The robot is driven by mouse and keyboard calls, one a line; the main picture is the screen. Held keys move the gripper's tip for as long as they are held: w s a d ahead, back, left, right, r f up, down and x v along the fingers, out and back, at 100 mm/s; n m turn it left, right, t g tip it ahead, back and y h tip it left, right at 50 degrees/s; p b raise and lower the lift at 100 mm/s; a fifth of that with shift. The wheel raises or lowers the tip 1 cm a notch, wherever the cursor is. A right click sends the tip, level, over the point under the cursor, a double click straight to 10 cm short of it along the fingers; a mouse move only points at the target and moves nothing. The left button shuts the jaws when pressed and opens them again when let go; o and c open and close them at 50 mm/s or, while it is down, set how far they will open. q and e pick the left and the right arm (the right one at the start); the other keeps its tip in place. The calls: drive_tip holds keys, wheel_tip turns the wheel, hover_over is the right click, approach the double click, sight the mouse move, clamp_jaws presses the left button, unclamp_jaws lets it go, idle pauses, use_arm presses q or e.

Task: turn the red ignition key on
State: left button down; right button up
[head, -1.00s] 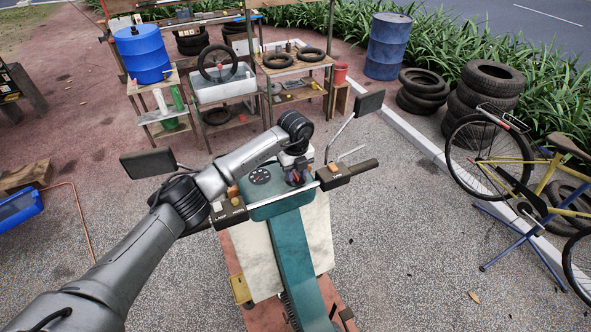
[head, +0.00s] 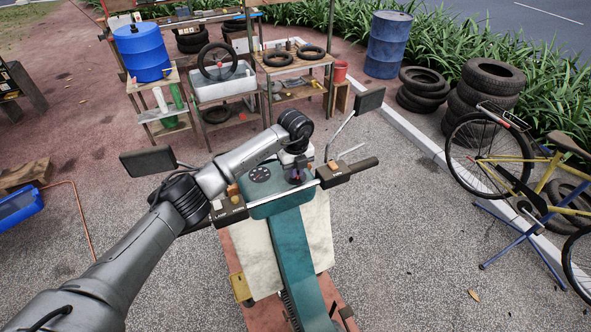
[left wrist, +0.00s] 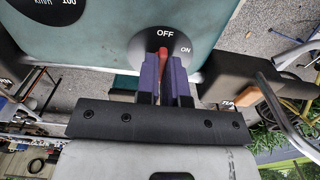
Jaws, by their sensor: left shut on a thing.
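The red ignition key (left wrist: 163,54) is between my left gripper's purple fingers in the left wrist view, with its red tip showing just below the word OFF. The dark round key plate (left wrist: 146,44) around it carries OFF at the top and ON to the right. My left gripper (left wrist: 164,66) is shut on the key. In the head view the left gripper (head: 297,176) is over the right part of the teal dashboard (head: 267,204), and it hides the key there. My right gripper is in neither view.
The handlebar has a switch box (head: 229,211) on the left and a dark grip (head: 362,166) on the right. Two mirrors (head: 148,161) (head: 369,99) stand out on stalks. Shelves with tyres and a blue drum (head: 143,53) are behind, and a yellow bicycle (head: 520,165) is at right.

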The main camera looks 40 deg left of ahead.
use_arm(q)
drive_tip(key=shift+f+m+b, duration=0.15)
drive_tip(key=shift+m+b, duration=0.75)
drive_tip(key=shift+m, duration=0.2)
drive_tip(key=m+b, duration=0.2)
drive_tip(key=m, duration=0.1)
drive_tip(key=shift+m, duration=0.3)
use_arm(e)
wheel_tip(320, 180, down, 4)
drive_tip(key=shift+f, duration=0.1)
use_arm(q)
drive_tip(key=m+b, duration=0.2)
drive_tip(key=m, duration=0.1)
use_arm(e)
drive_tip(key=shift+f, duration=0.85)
use_arm(q)
drive_tip(key=shift+m+b, duration=0.4)
drive_tip(key=shift+m, duration=0.8)
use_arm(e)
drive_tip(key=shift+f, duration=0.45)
use_arm(q)
drive_tip(key=shift+r+m, duration=0.2)
drive_tip(key=shift+m, duration=0.2)
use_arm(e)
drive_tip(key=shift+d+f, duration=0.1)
use_arm(q)
drive_tip(key=c, duration=1.2)
unclamp_jaws()
drive_tip(key=shift+c, duration=0.2)
